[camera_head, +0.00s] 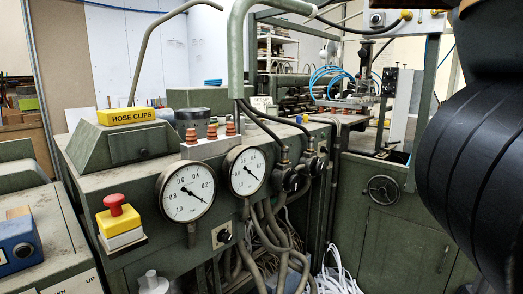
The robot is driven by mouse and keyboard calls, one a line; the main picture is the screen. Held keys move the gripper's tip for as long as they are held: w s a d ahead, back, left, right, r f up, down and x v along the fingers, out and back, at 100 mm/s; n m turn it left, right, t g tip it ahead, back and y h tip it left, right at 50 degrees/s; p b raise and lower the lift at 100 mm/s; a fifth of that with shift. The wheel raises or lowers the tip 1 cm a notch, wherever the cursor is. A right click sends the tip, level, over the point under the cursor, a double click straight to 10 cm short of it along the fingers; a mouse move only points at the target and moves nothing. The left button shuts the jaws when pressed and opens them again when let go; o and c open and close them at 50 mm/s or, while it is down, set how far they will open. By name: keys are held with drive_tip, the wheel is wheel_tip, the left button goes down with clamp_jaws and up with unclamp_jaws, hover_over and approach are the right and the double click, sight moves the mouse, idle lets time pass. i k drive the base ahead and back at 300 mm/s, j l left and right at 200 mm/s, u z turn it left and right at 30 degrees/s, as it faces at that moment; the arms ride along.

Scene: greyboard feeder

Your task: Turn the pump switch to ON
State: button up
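A small black rotary knob on a pale square plate (223,236) sits on the front of the green machine, below and between the two gauges. It looks like the pump switch, but its lettering is too small to read, so I cannot tell its position. My gripper is not in view, and nothing is seen touching the knob.
Two round gauges (187,192) (244,171) sit above the knob. A red mushroom button (115,205) on a yellow box is to the left. Hoses (278,238) hang close to the right. A yellow box marked HOSE CLIPS (127,116) stands on top.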

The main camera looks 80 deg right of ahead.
sight(323, 149)
drive_tip(key=z, duration=2.3)
